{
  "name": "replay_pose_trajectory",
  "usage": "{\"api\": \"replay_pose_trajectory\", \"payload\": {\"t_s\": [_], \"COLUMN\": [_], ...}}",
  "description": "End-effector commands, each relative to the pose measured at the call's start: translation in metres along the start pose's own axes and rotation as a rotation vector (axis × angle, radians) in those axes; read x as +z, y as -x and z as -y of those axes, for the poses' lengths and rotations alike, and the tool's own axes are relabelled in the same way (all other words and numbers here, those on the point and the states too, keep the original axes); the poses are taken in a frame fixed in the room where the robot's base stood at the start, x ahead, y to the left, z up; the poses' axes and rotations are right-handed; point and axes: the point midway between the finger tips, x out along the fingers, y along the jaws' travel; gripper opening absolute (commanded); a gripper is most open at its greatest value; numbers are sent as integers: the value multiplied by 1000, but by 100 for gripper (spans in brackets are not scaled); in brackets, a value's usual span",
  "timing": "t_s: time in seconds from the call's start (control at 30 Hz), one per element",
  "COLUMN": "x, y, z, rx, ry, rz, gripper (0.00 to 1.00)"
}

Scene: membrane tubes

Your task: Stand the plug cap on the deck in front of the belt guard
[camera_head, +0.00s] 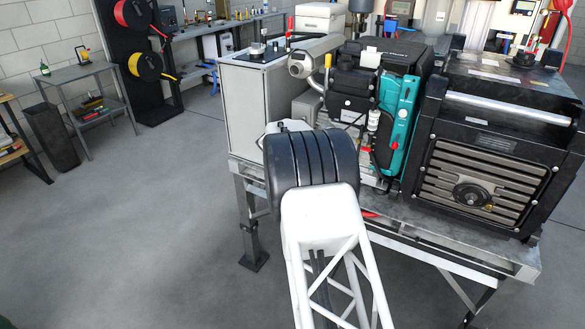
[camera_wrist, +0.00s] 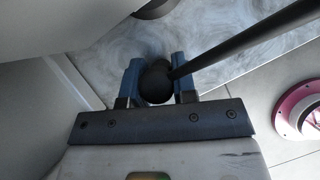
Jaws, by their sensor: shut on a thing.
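In the wrist view my gripper (camera_wrist: 157,78) has its two blue fingers closed on a dark, round-ended black piece, which I take to be the plug cap (camera_wrist: 156,84). A straight black rod or lead runs from beside it to the upper right; I cannot tell whether they are joined. In the head view my own arm hides the gripper and the cap. The grey metal deck (camera_head: 425,232) carries the machine. A black housing with a slatted front (camera_head: 480,178) stands at its right; I cannot tell whether this is the belt guard.
A teal part (camera_head: 398,112) and black engine parts stand mid-deck, with a pale grey cabinet (camera_head: 240,108) to their left. In the wrist view a pink ring (camera_wrist: 299,108) lies at the right, and a pale surface fills the upper left. A bare deck strip shows along the front.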

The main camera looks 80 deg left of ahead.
Motion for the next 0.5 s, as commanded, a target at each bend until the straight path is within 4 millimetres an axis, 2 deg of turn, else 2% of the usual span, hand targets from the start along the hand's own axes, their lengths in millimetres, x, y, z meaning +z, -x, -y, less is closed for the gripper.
{"api": "replay_pose_trajectory", "payload": {"t_s": [0.07, 0.1, 0.23, 0.5], "x": [-1, -1, -1, -1], "y": [-2, -2, -2, -1], "z": [0, 0, 0, 0], "rx": [0, 0, 0, 0], "ry": [0, 0, 0, 0], "rz": [0, 0, 0, 0], "gripper": [0, 30, 50, 51]}}
